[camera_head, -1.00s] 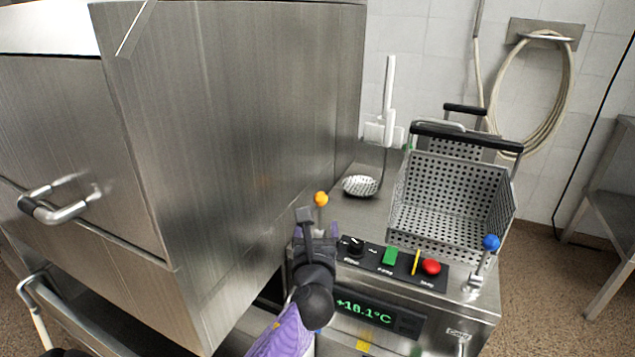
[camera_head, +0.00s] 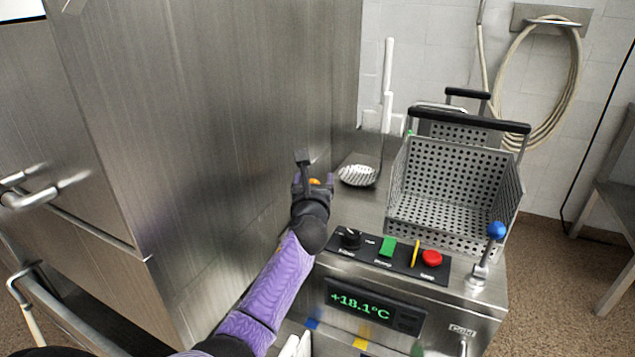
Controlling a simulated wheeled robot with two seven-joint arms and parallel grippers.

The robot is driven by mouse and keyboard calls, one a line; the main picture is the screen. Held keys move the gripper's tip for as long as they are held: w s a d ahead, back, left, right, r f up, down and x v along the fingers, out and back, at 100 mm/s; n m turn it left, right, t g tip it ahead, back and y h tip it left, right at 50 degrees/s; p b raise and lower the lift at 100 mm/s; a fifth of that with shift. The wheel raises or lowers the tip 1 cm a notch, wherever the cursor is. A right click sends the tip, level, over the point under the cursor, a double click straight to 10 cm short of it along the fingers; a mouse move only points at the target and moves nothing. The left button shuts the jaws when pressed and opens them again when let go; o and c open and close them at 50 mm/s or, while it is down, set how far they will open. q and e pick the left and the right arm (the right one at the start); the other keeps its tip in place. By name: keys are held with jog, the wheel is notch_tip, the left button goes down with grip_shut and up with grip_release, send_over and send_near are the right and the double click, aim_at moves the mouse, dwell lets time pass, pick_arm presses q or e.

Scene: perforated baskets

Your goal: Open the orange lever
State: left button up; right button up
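The orange lever's round knob (camera_head: 314,182) shows as a small patch at the left back of the fryer-like machine's top. The lever's stem is hidden behind my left gripper (camera_head: 315,172). That gripper reaches in from the lower left on a purple arm, and its dark fingertips are at the knob. The knob appears to lie between or just behind the fingers. I cannot tell whether they are closed on it. My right gripper is not in view.
A tall steel cabinet (camera_head: 200,120) stands close on the left. Perforated baskets (camera_head: 440,205) and a blue-knobbed lever (camera_head: 495,231) are to the right. A green switch (camera_head: 388,246) and red button (camera_head: 431,258) sit in front.

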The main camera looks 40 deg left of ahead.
pick_arm(q)
jog(key=shift+a, duration=0.1)
grip_shut()
dwell(0.4)
dwell(0.3)
dwell(0.4)
